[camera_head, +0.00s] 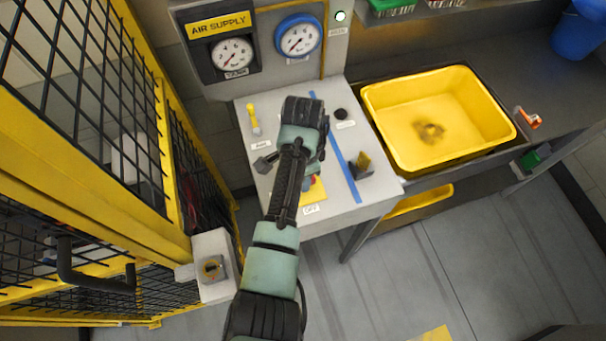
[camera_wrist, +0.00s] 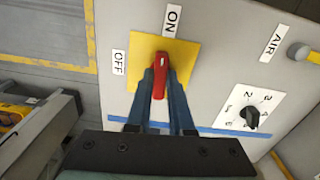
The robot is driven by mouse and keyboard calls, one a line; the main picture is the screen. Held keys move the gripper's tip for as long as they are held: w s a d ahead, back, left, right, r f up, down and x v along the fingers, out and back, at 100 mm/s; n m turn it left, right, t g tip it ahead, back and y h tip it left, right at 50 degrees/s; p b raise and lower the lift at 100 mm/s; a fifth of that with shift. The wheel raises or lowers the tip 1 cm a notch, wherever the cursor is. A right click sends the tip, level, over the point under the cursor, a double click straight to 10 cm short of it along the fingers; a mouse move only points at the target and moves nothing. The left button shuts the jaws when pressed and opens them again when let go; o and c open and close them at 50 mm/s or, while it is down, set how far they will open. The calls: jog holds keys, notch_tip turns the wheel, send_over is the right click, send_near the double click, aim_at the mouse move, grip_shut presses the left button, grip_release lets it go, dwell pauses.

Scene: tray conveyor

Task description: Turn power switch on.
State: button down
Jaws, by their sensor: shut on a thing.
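The power switch is a red handle (camera_wrist: 161,72) on a yellow plate (camera_wrist: 182,58) in the wrist view. The ON label (camera_wrist: 172,18) is above the plate and the OFF label (camera_wrist: 119,62) is at its left. The handle's visible end points up the picture, roughly toward ON. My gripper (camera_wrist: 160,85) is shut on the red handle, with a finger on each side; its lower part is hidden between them. In the head view my arm covers most of the switch; a part of the yellow plate (camera_head: 316,190) and the OFF label (camera_head: 311,209) show.
The panel also has a numbered dial (camera_wrist: 250,117), an AIR label (camera_wrist: 272,42) and a yellow lever (camera_head: 253,120). Gauges (camera_head: 299,39) stand behind it. A yellow tray (camera_head: 490,105) is at the right. A yellow mesh cage (camera_head: 150,235) stands close at the left.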

jog(key=shift+r+m, duration=0.1)
jog(key=shift+m, duration=0.5)
jog(key=c, duration=0.8)
grip_release()
notch_tip(320, 180, up, 13)
jog(key=p, duration=0.1)
